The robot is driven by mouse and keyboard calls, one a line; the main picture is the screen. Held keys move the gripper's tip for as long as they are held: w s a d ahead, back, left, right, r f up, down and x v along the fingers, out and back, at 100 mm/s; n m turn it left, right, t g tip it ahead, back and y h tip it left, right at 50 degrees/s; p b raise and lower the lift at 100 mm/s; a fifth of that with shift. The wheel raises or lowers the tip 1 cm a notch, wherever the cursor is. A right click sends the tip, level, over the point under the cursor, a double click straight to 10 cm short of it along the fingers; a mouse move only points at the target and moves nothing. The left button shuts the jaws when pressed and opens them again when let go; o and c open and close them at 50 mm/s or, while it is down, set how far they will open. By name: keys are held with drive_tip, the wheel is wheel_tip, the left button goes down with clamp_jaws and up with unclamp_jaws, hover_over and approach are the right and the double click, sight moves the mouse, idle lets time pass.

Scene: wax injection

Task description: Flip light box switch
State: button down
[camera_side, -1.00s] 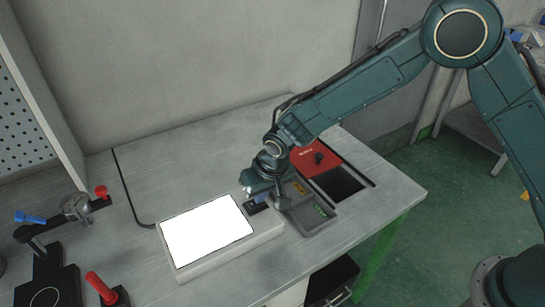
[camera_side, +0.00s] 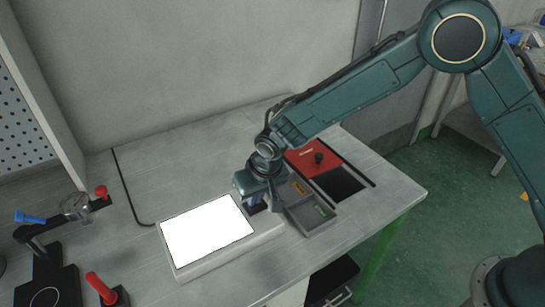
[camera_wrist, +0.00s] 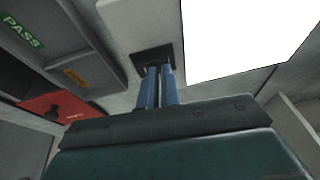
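The light box (camera_side: 185,272) lies on the table with its panel (camera_side: 207,231) glowing white. Its dark switch (camera_wrist: 152,56) sits on the casing beside the panel in the wrist view; in the side view my gripper mostly hides it. My gripper (camera_side: 254,207) points down over the switch end of the box. In the wrist view its two blue fingers (camera_wrist: 159,72) are close together, with only a thin gap, and their tips are at the switch's near edge. Nothing shows between them. I cannot tell whether the tips touch the switch.
A grey tray (camera_side: 318,225) with PASS and orange labels stands right beside the light box. Behind it are a red plate (camera_side: 313,153) with a black knob and a dark opening (camera_side: 340,184). Tools with red and blue handles stand at the left. The table behind the box is clear.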

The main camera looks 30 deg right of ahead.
drive_tip(key=shift+s+a+r, duration=0.15)
drive_tip(key=shift+r, duration=0.15)
drive_tip(key=w+a+v, duration=0.1)
drive_tip(key=v, duration=1.2)
drive_tip(key=shift+d+r, duration=0.25)
drive_tip(key=shift+d, duration=0.05)
drive_tip(key=shift+d+r+h, duration=0.1)
drive_tip(key=shift+d+h, duration=0.3)
drive_tip(key=shift+d, duration=0.05)
drive_tip(key=x, duration=1.1)
drive_tip(key=shift+s+f, duration=0.15)
drive_tip(key=shift+f, duration=1.35)
